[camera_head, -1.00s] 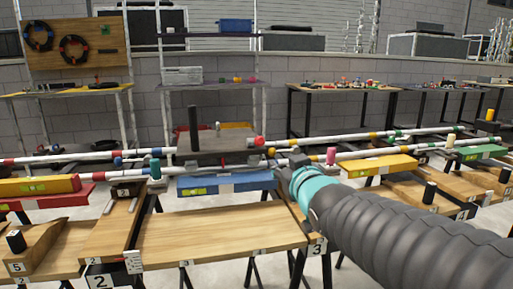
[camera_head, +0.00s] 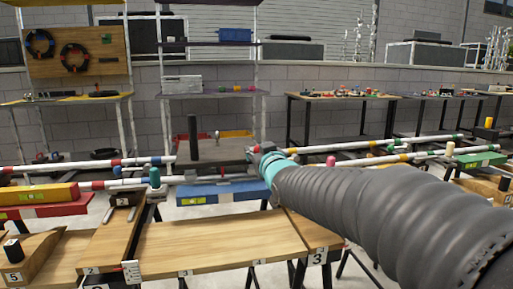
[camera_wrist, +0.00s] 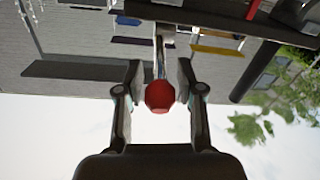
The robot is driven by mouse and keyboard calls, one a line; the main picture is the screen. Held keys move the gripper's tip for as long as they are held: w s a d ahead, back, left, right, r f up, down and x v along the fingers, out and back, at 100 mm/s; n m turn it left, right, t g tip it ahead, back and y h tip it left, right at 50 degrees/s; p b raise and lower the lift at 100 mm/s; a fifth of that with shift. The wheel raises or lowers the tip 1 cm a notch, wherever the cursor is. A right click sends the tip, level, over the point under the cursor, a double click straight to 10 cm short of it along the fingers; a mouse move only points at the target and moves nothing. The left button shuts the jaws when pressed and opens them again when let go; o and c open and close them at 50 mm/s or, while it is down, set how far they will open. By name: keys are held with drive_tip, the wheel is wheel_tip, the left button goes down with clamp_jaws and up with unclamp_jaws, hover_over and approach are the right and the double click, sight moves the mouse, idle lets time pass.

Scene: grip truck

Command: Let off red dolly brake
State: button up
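A red knob (camera_wrist: 160,96) on a pale metal lever (camera_wrist: 159,58) shows in the wrist view, between the two fingers of my gripper (camera_wrist: 158,85). The fingers are open, one on each side of the knob. A gap shows on the left; the right finger is very close to it, and I cannot tell whether they touch. In the head view my gripper (camera_head: 264,158) is at the right edge of a grey-brown platform (camera_head: 222,150) with a dark upright post (camera_head: 193,138). There the knob is mostly hidden by the gripper. I cannot make out which part is the red dolly.
A wooden bench (camera_head: 205,245) with numbered tags stands in front. A blue beam (camera_head: 222,192) and striped rails (camera_head: 90,165) lie behind it. A pink peg (camera_head: 331,161) stands beside my arm. A shelf rack (camera_head: 205,90) stands behind the platform.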

drive_tip(key=shift+x, duration=1.25)
clamp_jaws()
